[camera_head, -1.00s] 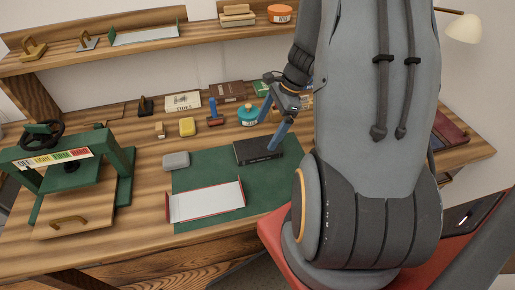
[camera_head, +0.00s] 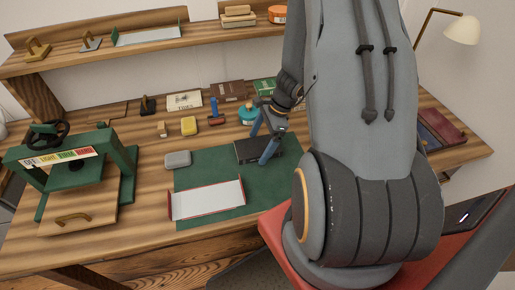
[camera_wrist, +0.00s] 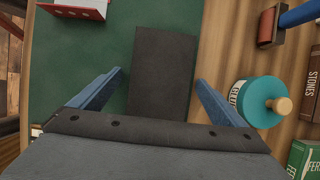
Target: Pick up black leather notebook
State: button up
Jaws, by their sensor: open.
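The black leather notebook (camera_head: 245,150) lies on the green mat (camera_head: 215,167), near its back right part. In the wrist view the notebook (camera_wrist: 160,70) lies lengthwise between my two blue fingers, its near end hidden by the gripper body. My gripper (camera_head: 259,148) is open, with its fingers over the notebook in the head view. In the wrist view my gripper (camera_wrist: 160,80) has a finger off each side of the notebook, with a gap on both sides. I cannot tell whether the fingertips are level with it.
A turquoise glue pot (camera_wrist: 258,102) stands just right of my right finger in the wrist view. A white tray with red edges (camera_head: 207,199) and a grey block (camera_head: 178,159) are nearby. A green press (camera_head: 75,170) stands at left. Books (camera_head: 185,100) line the back.

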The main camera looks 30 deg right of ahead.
jog(key=c, duration=1.3)
jog(key=shift+r, duration=0.15)
